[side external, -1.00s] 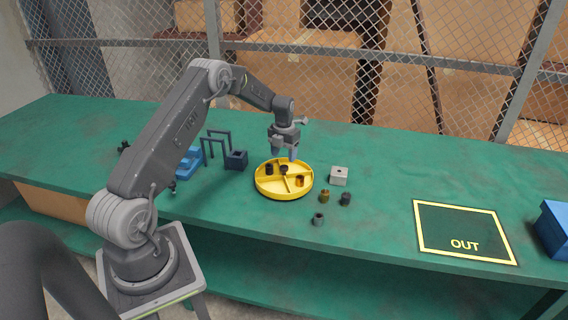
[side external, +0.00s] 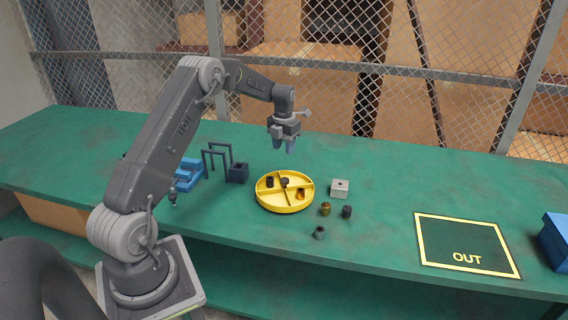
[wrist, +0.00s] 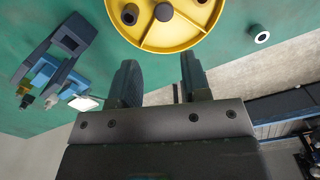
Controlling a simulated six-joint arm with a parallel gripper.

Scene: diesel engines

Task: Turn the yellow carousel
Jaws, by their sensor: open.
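The yellow carousel (side external: 285,205) is a round, shallow tray split by dividers, lying on the green table. It holds two dark cylinders (side external: 270,183) and a copper-brown one (side external: 300,194). In the wrist view the carousel (wrist: 160,47) shows at the top, partly cut off, beyond the fingertips. My gripper (side external: 284,147) hangs above the carousel's far side, clear of it, fingers down. The fingers (wrist: 160,80) are apart with nothing between them.
A grey block (side external: 340,188) and loose brass, black and grey cylinders (side external: 325,209) lie right of the carousel. The OUT square (side external: 467,246) is empty. A mesh fence is behind.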

